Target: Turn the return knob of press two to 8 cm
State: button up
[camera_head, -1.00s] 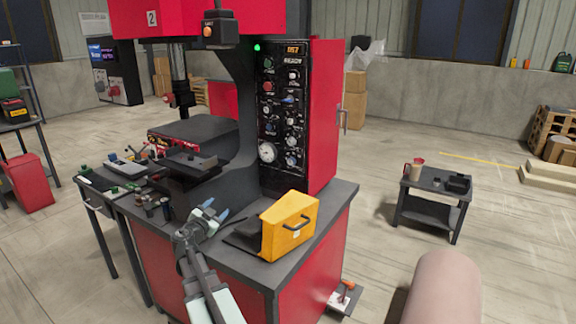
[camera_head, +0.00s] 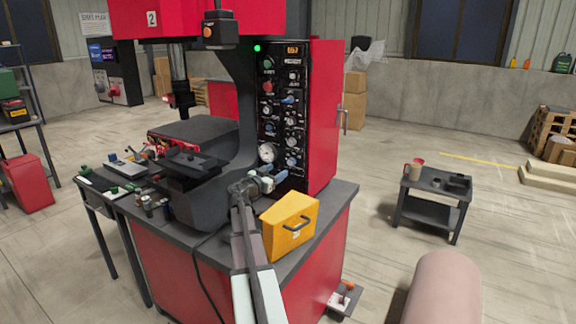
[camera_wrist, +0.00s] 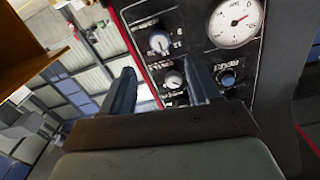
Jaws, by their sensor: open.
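Press two (camera_head: 265,18) is a large red and black machine marked "2". Its black control panel (camera_head: 279,120) carries a lit display, several knobs and a round white gauge (camera_head: 267,153). My gripper (camera_head: 270,181) is open and empty at the panel's lower part, just below the gauge. In the wrist view the gripper (camera_wrist: 162,84) has its two blue fingers spread, with a small light knob (camera_wrist: 173,79) showing between them. A blue-capped knob (camera_wrist: 158,42) and a blue knob (camera_wrist: 228,77) are nearby. I cannot read which knob is the return knob.
A yellow box (camera_head: 290,228) stands on the bench (camera_head: 335,195) close to the right of my forearm. Small parts and a tablet (camera_head: 126,167) lie on the left side. A low black side table (camera_head: 436,188) stands apart on the right.

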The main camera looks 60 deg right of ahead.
aim_at(290, 162)
jog(key=d, duration=0.9)
jog(key=shift+s, duration=0.1)
jog(key=c, duration=1)
